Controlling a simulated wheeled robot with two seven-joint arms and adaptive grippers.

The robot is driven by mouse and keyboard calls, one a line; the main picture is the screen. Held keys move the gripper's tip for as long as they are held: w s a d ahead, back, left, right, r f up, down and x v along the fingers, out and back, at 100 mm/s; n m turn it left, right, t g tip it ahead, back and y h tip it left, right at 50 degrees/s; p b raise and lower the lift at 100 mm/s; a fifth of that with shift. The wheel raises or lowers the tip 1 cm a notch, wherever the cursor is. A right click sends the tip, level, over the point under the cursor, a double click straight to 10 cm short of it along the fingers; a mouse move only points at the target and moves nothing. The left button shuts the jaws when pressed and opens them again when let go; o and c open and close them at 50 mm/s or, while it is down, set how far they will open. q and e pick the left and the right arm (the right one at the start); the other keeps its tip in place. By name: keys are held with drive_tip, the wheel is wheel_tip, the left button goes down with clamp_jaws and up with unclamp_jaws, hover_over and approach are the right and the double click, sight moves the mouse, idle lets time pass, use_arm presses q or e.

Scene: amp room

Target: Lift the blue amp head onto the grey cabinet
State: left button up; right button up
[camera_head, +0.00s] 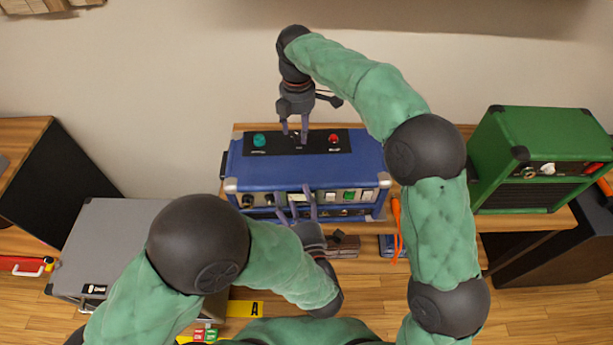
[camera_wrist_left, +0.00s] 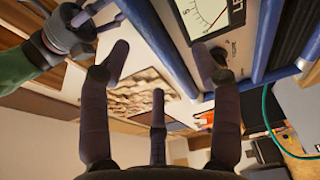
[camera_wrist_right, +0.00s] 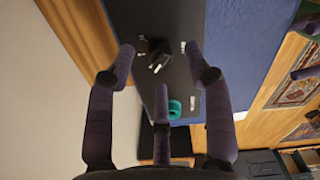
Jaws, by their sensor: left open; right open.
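The blue amp head (camera_head: 300,172) stands on the wooden bench in the middle of the head view, with a black strip holding teal and red knobs along its top rear and controls on its front. My right gripper (camera_head: 296,136) is open, pointing down over that black strip; the strip (camera_wrist_right: 160,20) also shows between its fingers in the right wrist view. My left gripper (camera_head: 298,208) is open at the amp's front face; a meter (camera_wrist_left: 208,15) shows close in the left wrist view. I cannot tell whether either gripper touches it. The grey cabinet (camera_head: 108,228) is at left, partly hidden by my left arm.
A green amp (camera_head: 540,150) stands on the bench's right end. A black-fronted wooden cabinet (camera_head: 65,180) is behind left. The grey cabinet's visible top looks clear.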

use_arm(q)
drive_tip(key=shift+x, duration=1.1)
use_arm(e)
drive_tip(key=shift+f, duration=1.05)
use_arm(q)
drive_tip(key=c, duration=0.7)
use_arm(e)
drive_tip(key=c, duration=0.7)
use_arm(q)
clamp_jaws()
use_arm(e)
clamp_jaws()
use_arm(q)
drive_tip(key=shift+r, duration=0.2)
use_arm(e)
drive_tip(key=shift+w+r, duration=0.15)
drive_tip(key=shift+r, duration=0.15)
